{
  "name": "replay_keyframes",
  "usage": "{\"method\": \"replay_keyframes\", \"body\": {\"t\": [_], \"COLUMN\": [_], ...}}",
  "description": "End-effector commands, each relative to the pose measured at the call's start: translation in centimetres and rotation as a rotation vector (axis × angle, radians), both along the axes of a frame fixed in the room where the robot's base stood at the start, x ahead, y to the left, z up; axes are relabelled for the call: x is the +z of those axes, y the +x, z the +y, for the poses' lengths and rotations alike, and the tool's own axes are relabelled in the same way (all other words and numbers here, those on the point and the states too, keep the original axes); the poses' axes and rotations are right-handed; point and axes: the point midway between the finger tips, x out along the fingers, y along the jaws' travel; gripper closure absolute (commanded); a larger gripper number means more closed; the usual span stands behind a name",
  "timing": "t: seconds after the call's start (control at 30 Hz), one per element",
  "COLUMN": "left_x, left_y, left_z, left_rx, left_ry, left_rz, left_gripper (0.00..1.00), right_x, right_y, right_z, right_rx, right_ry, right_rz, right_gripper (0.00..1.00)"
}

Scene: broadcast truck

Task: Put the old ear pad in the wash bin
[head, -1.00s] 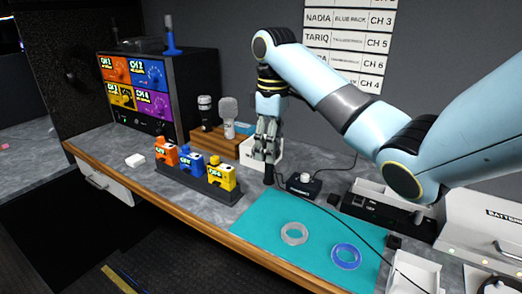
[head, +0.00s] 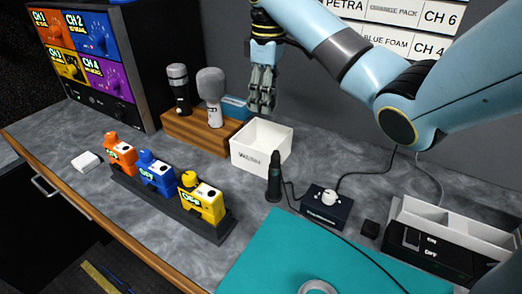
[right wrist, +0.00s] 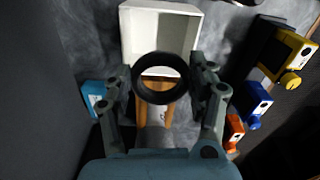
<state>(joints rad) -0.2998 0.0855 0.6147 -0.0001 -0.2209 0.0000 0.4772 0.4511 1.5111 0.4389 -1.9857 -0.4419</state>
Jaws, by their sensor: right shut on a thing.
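The old ear pad, a black ring (right wrist: 160,78), is held between the fingers of my right gripper (right wrist: 162,82) in the right wrist view. In the head view my right gripper (head: 262,108) hangs above the back of the wash bin (head: 250,158), and the pad cannot be made out. The bin is a small open white box with lettering on its front. It also shows in the right wrist view (right wrist: 133,35), beyond the ring. The pad is apart from the bin floor. My left gripper is not in view.
Microphones on a wooden block (head: 190,128) stand left of the bin. A black upright post (head: 274,180) and a knob box (head: 326,206) stand in front and right. Colored packs sit in a dark rack (head: 160,200). A teal mat (head: 290,250) carries a pale ring (head: 318,287).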

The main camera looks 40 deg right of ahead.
Motion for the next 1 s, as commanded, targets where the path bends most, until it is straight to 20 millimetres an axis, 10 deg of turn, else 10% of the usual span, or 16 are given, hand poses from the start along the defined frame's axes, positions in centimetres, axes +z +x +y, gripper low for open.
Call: {"method": "replay_keyframes", "body": {"t": [0.43, 1.0], "left_x": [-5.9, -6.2], "left_y": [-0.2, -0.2], "left_z": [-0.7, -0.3], "left_rx": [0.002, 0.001], "left_ry": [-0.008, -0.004], "left_rz": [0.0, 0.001], "left_gripper": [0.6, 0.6], "right_x": [-6.1, -13.7], "right_y": [-0.1, -0.2], "right_z": [0.0, 0.1], "right_rx": [0.0, 0.0], "right_ry": [0.0, 0.0], "right_rz": [0.004, 0.007], "right_gripper": [0.59, 0.59]}}
